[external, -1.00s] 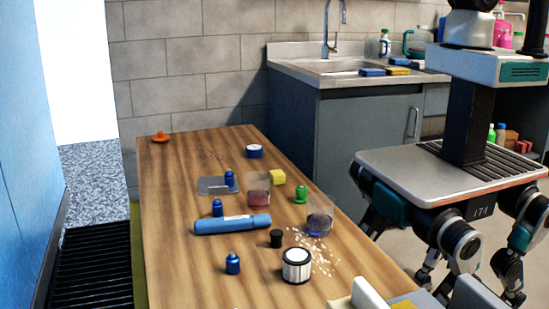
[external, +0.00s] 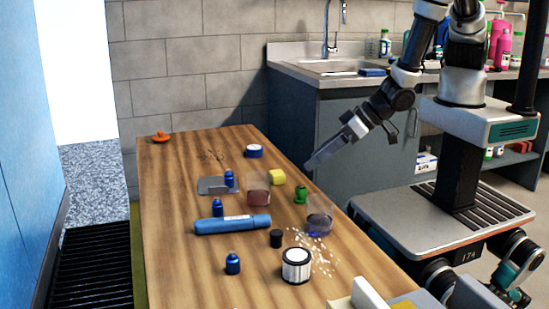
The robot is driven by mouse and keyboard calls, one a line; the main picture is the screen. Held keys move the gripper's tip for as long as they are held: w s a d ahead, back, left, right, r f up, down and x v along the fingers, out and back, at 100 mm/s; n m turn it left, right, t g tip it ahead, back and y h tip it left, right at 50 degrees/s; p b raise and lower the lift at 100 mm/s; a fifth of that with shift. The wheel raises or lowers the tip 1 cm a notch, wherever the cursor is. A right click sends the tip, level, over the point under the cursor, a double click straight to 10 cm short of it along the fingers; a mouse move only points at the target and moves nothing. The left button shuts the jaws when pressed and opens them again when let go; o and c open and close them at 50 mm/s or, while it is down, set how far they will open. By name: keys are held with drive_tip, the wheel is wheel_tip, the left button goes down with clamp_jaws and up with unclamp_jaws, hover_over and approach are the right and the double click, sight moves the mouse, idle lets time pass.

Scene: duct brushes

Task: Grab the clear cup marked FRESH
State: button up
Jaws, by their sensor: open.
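Two clear cups stand on the wooden table. One clear cup (external: 258,188) holds something reddish and stands near the middle. The other clear cup (external: 319,224) holds something bluish and stands nearer the table's right edge. No FRESH marking can be read on either cup at this size. My gripper (external: 312,164) is open and empty, above the table's right edge, pointing down and left. It is apart from both cups, up and right of the reddish one in the picture and above the bluish one.
Pale bits are scattered beside the canister. The table's far left is mostly clear.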

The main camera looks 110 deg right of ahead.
sight(258, 191)
drive_tip(key=d+f+n+t+h+b, duration=0.1)
drive_tip(key=d+f+t+h+b, duration=0.15)
drive_tip(key=f, duration=0.25)
drive_tip(key=w+d+f+b, duration=0.1)
drive_tip(key=w+d, duration=0.1)
drive_tip(key=w, duration=0.3)
drive_tip(key=w+d+f+n+t+b, duration=0.1)
drive_tip(key=w+d+f+b, duration=0.1)
drive_tip(key=w, duration=0.4)
drive_tip(key=w+d+f+n+t+y+b, duration=0.1)
drive_tip(key=w+d, duration=0.2)
drive_tip(key=w, duration=0.3)
drive_tip(key=shift+w+d+f+t+b, duration=0.1)
drive_tip(key=shift+d+f+t+b, duration=0.15)
drive_tip(key=shift+b, duration=0.15)
drive_tip(key=shift+c, duration=0.3)
drive_tip(key=c, duration=1.2)
drive_tip(key=shift+o, duration=0.2)
drive_tip(key=shift+r, duration=0.1)
